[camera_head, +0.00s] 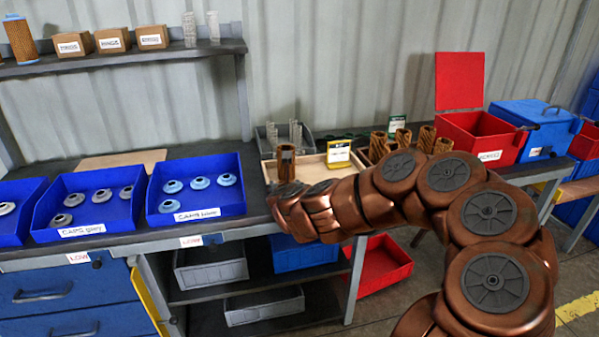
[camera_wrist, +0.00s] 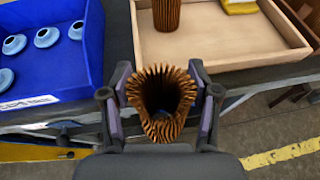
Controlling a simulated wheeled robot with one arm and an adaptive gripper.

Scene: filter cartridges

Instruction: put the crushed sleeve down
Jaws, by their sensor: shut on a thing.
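My gripper (camera_wrist: 160,98) is shut on a brown pleated sleeve, the crushed sleeve (camera_wrist: 160,125). Its open end faces the wrist camera, and its mouth looks uneven and narrowed toward the bottom. The sleeve is held in front of the bench's front edge, near the light wooden tray (camera_wrist: 222,62). In the head view my gripper (camera_head: 284,200) is seen from behind, and I cannot make out the held sleeve there. Another brown sleeve (camera_head: 286,163) stands upright in the wooden tray (camera_head: 316,172), beyond my gripper. It also shows in the wrist view (camera_wrist: 167,14).
Blue bins of caps (camera_head: 197,211) lie to the left. Several brown sleeves (camera_head: 379,146) stand to the right, before an open red bin (camera_head: 488,156) and a blue box (camera_head: 536,110). Another red bin (camera_head: 384,284) sits below the bench.

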